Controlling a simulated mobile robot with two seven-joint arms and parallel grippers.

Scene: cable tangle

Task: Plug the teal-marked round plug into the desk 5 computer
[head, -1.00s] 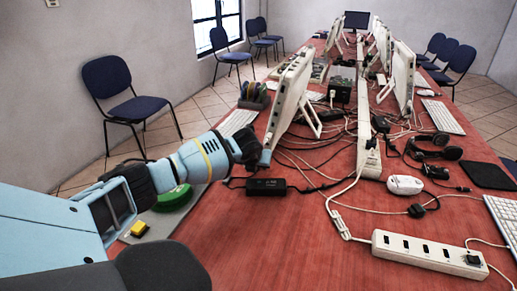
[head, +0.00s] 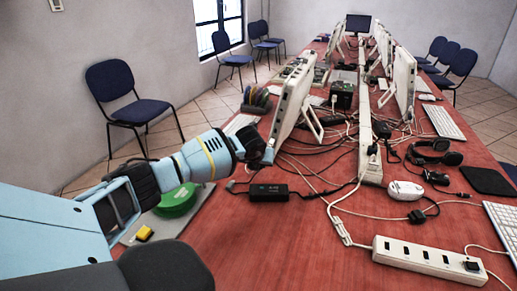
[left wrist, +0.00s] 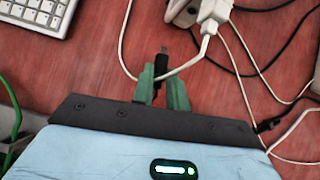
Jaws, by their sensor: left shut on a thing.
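My left gripper (head: 267,156) is low over the red table, beside the base of the nearest white computer (head: 291,103). In the left wrist view, its green fingers (left wrist: 163,93) are shut on a slim black plug (left wrist: 161,66) with a metal tip pointing away from me. A teal mark on the plug cannot be made out. A white cable (left wrist: 181,70) crosses close to the fingers and plug. Which computer belongs to desk 5 cannot be read, and its socket is not clearly visible. My right gripper is out of view.
A white power strip (head: 430,258) is at front right, near a white mouse (head: 405,190). A green round object (head: 177,201) is at left. The front middle of the table (head: 290,240) is clear.

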